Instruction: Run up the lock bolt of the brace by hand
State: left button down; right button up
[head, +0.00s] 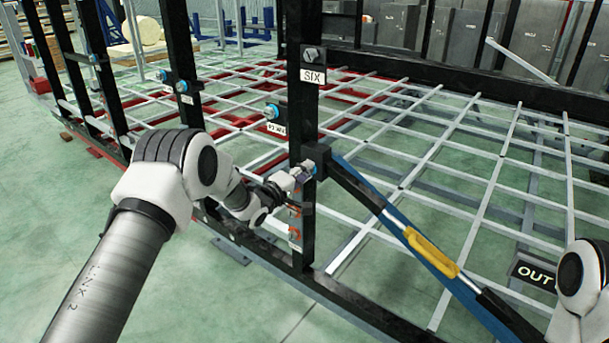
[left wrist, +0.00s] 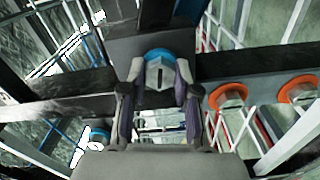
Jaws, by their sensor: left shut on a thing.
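The lock bolt (left wrist: 158,76), a grey slotted head with a blue collar, sits between my left gripper's fingers (left wrist: 156,98) in the left wrist view. In the head view, my left gripper (head: 302,171) is shut on it at the black post (head: 304,120); the bolt is mostly hidden there, with a bit of blue showing. The brace (head: 365,197) is a blue and black bar with a silver rod and a yellow grip (head: 431,252). It slopes from the block on the post down to the right. Part of my right arm shows at the right edge, but its gripper is out of view.
Two orange-collared bolts (left wrist: 228,97) (left wrist: 298,90) sit beside the lock bolt on the post. A "SIX" sign (head: 312,75) is above and an "OUT" sign (head: 533,272) at the right. The frame's grey lattice (head: 470,180) spreads behind; green floor is clear at front left.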

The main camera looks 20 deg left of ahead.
pick_arm(q)
jog(key=m+b, duration=0.1)
jog(key=m, duration=0.1)
jog(key=m+b, duration=0.1)
jog(key=m, duration=0.1)
jog(key=m+b, duration=0.1)
jog(key=m, duration=0.2)
jog(key=shift+f, duration=0.3)
jog(key=m+b, duration=0.3)
jog(key=m, duration=0.3)
jog(key=shift+f+m, duration=0.1)
jog(key=shift+m, duration=0.2)
jog(key=m+b, duration=0.3)
jog(key=m, duration=0.3)
jog(key=m+b, duration=0.4)
jog(key=m, duration=0.1)
jog(key=shift+f+m, duration=0.15)
jog(key=shift+m, duration=0.15)
jog(key=m+b, duration=0.4)
jog(key=m, duration=0.1)
jog(key=shift+m, duration=0.3)
jog(key=m+b, duration=1.2)
jog(key=b, duration=0.2)
jog(key=shift+r+m+b, duration=0.25)
jog(key=shift+m+b, duration=0.85)
jog(key=shift+m, duration=0.3)
jog(key=shift+r, duration=0.1)
